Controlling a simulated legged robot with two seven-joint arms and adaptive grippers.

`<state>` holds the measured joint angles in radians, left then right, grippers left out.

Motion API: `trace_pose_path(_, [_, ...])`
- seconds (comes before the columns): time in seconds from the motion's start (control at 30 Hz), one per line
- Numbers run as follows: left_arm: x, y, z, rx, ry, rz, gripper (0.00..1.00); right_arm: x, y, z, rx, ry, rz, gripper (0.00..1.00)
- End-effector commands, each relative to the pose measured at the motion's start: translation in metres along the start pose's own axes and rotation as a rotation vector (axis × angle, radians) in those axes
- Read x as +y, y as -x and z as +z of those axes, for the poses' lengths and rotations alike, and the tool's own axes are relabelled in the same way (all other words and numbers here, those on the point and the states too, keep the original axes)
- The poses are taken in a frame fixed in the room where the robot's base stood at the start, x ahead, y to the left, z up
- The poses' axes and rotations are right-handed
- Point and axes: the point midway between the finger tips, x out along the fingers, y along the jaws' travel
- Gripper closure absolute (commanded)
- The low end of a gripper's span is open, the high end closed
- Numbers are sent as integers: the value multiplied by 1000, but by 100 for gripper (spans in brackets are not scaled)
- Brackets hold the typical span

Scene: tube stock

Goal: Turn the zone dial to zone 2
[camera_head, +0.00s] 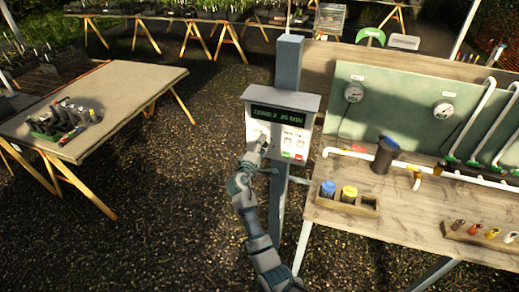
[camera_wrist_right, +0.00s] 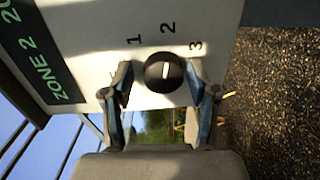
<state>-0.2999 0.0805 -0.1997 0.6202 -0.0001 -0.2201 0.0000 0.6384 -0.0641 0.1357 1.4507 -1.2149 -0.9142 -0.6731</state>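The zone dial (camera_wrist_right: 164,73) is a round black knob on the grey-white control box (camera_head: 254,113). Its white pointer line points at the printed 2, between 1 and 3. The box's display (camera_head: 279,115) reads ZONE 2 and 20 MIN. My right gripper (camera_head: 259,147) is at the left part of the box's face. In the right wrist view its two fingers (camera_wrist_right: 161,82) stand on either side of the dial, spread, with a visible gap on each side. In the head view the gripper hides the dial. My left gripper is not in view.
The box is on a grey-blue post (camera_head: 289,62). A table (camera_head: 125,88) with pots stands left. The gravel between is clear.

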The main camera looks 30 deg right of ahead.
Motion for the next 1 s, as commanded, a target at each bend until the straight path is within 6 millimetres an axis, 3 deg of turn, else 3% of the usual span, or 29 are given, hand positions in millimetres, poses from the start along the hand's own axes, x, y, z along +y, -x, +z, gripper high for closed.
trace_pose_path(0.37, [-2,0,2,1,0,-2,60,-3,7,-2,3,2,-4,32])
trace_pose_path(0.47, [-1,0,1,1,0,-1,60,-4,20,-3,4,2,-4,32])
trace_pose_path(0.8, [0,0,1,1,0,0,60,-4,92,-1,3,1,-6,32])
trace_pose_path(1.0, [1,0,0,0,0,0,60,-4,115,-1,1,3,-6,32])
